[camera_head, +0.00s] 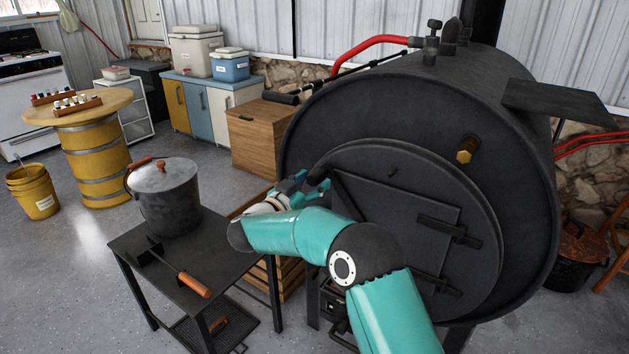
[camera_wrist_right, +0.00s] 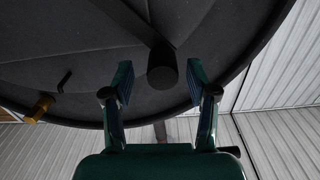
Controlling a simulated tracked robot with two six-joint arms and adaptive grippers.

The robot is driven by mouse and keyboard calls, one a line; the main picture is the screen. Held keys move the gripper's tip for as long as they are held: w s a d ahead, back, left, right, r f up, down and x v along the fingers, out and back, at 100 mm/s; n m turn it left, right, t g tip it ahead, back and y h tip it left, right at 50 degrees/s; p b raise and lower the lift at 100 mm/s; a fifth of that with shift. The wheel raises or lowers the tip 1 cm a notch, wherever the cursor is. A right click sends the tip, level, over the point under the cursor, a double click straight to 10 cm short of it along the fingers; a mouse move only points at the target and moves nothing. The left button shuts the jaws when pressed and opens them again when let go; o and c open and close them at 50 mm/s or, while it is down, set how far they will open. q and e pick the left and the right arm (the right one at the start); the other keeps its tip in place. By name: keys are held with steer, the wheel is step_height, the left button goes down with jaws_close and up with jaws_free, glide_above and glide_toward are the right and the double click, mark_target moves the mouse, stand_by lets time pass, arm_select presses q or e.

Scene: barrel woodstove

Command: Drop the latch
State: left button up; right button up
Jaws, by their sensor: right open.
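The black barrel stove (camera_head: 340,110) stands at the right with its dark door (camera_head: 410,205) shut. A dark bar, seemingly the latch (camera_head: 347,193), shows at the door's left edge, partly hidden by my right arm. My right gripper (camera_head: 312,185) is open at that edge. In the right wrist view, the bar's round knob end (camera_wrist_right: 162,72) lies between the two spread fingers, with gaps on both sides. I cannot tell how deep between them it sits. My left gripper is not in view.
A black side table (camera_head: 190,270) with a lidded pot (camera_head: 168,200) and an orange-handled tool (camera_head: 190,283) stands left of my arm. Door hinges (camera_head: 445,232) are at the right. A brass fitting (camera_head: 464,155) sticks out above the door. Open floor lies at the left.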

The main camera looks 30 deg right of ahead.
steer(key=shift+x, duration=1.2)
